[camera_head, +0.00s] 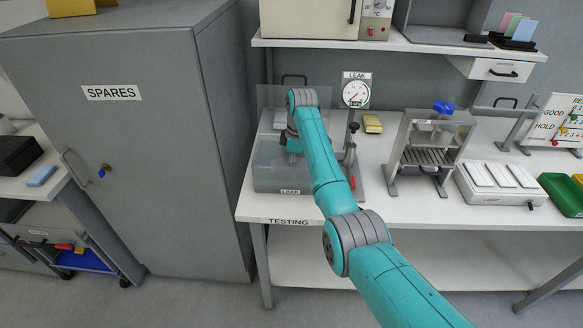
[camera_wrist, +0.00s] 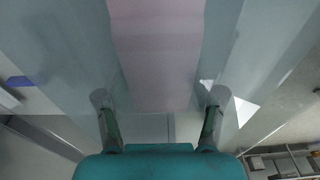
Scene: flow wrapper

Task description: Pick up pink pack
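In the wrist view a pale pink pack (camera_wrist: 155,50) fills the upper middle, ahead of and between my fingers. My gripper (camera_wrist: 159,100) is open, with a gap between each finger and the pack's edges. In the head view my gripper end (camera_head: 292,142) is over the clear LEAK tank (camera_head: 268,180) on the testing bench, partly hidden by my arm. The pink pack does not show in the head view. I cannot tell how far it is from my fingertips.
Right of the tank are a pressure gauge (camera_head: 355,92), a clamp stand (camera_head: 350,150), a small yellow pack (camera_head: 372,123) and a grey metal press frame (camera_head: 425,150). A grey SPARES cabinet (camera_head: 130,150) stands left. The shelf (camera_head: 390,45) above the bench limits height.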

